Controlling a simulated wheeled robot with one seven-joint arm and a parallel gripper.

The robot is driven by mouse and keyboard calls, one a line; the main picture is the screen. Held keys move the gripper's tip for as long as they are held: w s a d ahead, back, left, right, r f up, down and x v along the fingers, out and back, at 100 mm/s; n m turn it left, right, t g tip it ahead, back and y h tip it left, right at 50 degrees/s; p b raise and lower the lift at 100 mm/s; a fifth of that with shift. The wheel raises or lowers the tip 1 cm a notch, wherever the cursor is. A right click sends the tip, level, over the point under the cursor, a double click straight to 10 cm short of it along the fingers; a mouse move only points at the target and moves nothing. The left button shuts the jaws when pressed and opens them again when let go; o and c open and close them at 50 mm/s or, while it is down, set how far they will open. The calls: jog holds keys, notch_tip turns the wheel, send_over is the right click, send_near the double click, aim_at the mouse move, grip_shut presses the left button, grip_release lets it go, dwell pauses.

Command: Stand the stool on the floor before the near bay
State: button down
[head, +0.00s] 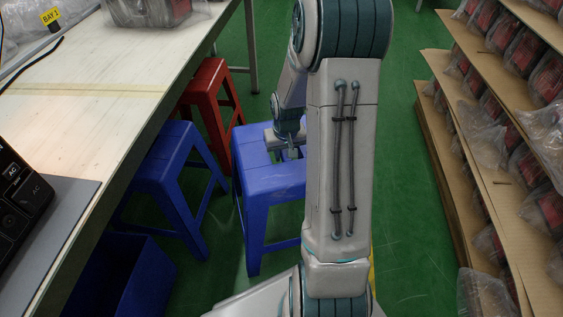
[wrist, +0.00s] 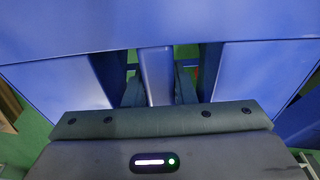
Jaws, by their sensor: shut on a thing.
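A blue stool (head: 262,187) is upright in the aisle beside the workbench, partly hidden behind my arm. Its front left leg shows, but I cannot tell whether the feet touch the floor. My gripper (head: 292,153) points down at the stool's seat. In the wrist view, my gripper (wrist: 158,88) is shut on a narrow blue strip of the stool (wrist: 157,70), between two openings in the seat.
Another blue stool (head: 170,165) stands half under the bench, with a red stool (head: 207,95) behind it. A blue bin (head: 125,280) is under the near bench. A black device (head: 20,190) is on top. Shelves of bagged goods (head: 500,170) line the right; green floor (head: 400,200) lies between.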

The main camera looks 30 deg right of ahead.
jog(key=shift+f+b, duration=1.4)
jog(key=shift+f, duration=0.5)
jog(key=c, duration=1.2)
grip_release()
jog(key=shift+f, duration=0.1)
